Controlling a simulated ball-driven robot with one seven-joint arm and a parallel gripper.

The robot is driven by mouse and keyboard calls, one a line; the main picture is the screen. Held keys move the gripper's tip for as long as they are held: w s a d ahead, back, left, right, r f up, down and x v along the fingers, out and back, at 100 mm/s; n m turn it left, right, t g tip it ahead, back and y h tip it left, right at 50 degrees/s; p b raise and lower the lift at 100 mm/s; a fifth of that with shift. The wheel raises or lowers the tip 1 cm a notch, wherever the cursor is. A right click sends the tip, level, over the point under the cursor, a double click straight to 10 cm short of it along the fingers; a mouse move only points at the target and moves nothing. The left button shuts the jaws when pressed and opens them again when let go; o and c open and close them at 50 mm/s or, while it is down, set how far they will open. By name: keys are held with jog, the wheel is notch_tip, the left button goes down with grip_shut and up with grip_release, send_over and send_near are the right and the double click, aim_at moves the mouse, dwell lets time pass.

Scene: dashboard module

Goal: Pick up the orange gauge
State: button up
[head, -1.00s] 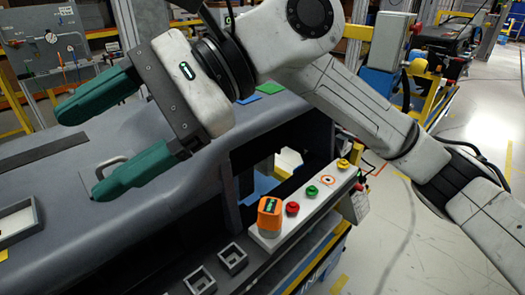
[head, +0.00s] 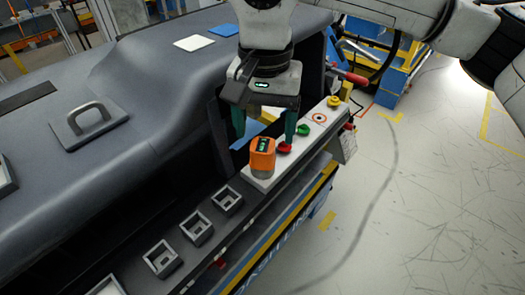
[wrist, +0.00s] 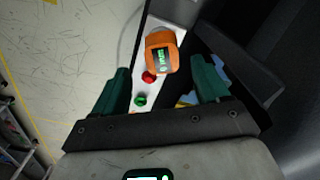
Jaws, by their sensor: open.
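The orange gauge (head: 262,158) is a small orange block with a dark display and green digits. It stands at the near end of a white button panel (head: 318,107). In the wrist view the gauge (wrist: 162,52) appears ahead of the fingertips, at the top centre. My gripper (head: 264,140) points down over the panel, with its green fingers spread and nothing between them. In the wrist view the gripper (wrist: 160,80) has one finger on each side of the panel. The gauge looks apart from both fingers.
A red button (head: 284,147) sits beside the gauge, then a green button (head: 303,130) and a yellow one (head: 333,101). Several grey square sockets (head: 196,228) line the ledge towards the front. A grey handle (head: 90,116) stands on the dashboard at left. The floor at right is clear.

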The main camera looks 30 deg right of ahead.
aim_at(263, 145)
jog(key=shift+a+f+p, duration=0.2)
jog(key=shift+f+p, duration=0.45)
jog(key=shift+f, duration=1.95)
jog(key=shift+c, duration=0.4)
jog(key=c, duration=1.1)
jog(key=shift+c, duration=0.2)
jog(key=shift+r, duration=0.15)
